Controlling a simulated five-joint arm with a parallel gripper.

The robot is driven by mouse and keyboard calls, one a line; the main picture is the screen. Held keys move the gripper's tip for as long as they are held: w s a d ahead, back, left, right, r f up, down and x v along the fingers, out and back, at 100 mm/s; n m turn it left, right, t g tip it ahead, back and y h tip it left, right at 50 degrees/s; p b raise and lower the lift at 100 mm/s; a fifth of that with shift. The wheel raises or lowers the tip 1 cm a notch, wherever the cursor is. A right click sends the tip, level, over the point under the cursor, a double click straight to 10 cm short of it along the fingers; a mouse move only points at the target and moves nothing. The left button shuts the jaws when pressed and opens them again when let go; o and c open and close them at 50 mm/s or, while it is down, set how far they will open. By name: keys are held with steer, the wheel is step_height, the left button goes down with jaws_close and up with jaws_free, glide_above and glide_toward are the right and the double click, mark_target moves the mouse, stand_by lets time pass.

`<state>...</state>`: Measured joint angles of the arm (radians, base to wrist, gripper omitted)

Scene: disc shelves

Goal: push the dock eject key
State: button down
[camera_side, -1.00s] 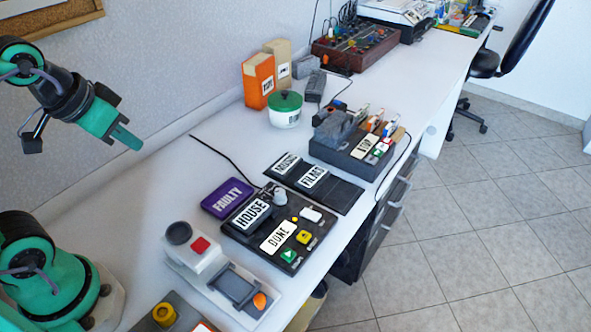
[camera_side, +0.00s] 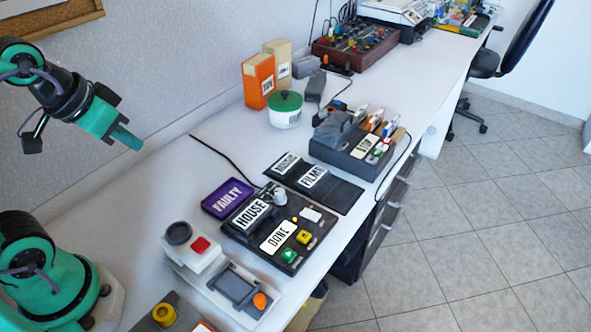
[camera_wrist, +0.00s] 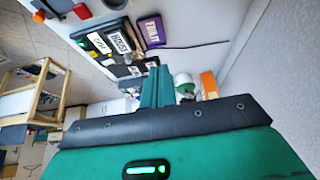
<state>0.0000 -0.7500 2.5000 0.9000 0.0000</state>
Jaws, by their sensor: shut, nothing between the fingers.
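The dark dock (camera_side: 250,243) lies on the white worktop, with a HOUSE label (camera_side: 251,214) and a DONE label (camera_side: 278,237). On its front right part are a yellow key (camera_side: 304,236) and a green key (camera_side: 288,255) with a white triangle. The small print beside the keys is too blurred to read, so I cannot confirm which is the eject key. My gripper (camera_side: 129,138) is shut and empty, raised at the upper left, well away from the dock. Its closed fingers (camera_wrist: 157,82) also show in the wrist view, with the dock beyond them.
A purple FAULTY tray (camera_side: 227,198) lies behind the dock. A grey device with a red button (camera_side: 200,244) and an orange knob (camera_side: 260,301) stands in front. Dark mats (camera_side: 338,194) lie to the right. A green-lidded pot (camera_side: 286,110) and an orange box (camera_side: 258,82) stand farther back.

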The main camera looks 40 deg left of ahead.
stand_by(0.3)
steer(key=m+g, duration=0.6)
steer(key=m, duration=3)
glide_above(304, 236)
step_height(304, 236, down, 7)
steer(key=shift+f, duration=0.2)
steer(key=shift+f, duration=0.15)
step_height(304, 236, down, 14)
steer(key=shift+r, duration=0.15)
